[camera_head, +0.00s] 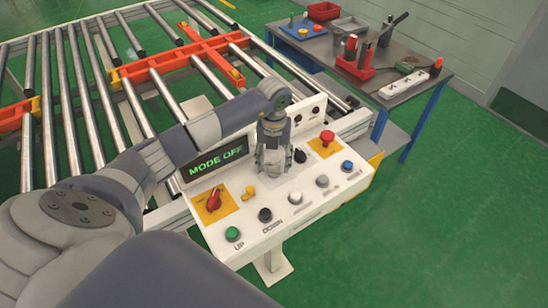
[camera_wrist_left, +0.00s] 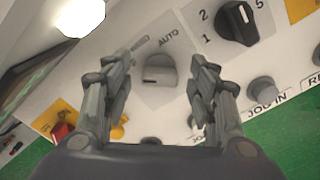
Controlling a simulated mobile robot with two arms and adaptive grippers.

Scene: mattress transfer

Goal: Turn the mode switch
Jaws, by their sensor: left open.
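My left gripper (camera_head: 272,168) points down over the panel at the knob. In the wrist view the open fingers (camera_wrist_left: 163,88) stand on either side of the knob, with gaps between them and it. Contact cannot be seen. My right gripper is not in view.
Near the knob are a black numbered selector (camera_wrist_left: 236,22), a red rotary switch (camera_head: 214,199), a yellow knob (camera_head: 249,192), a green button (camera_head: 233,233) and a red mushroom button (camera_head: 327,138). A roller conveyor (camera_head: 110,95) lies behind. A tool table (camera_head: 405,90) stands at back right.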

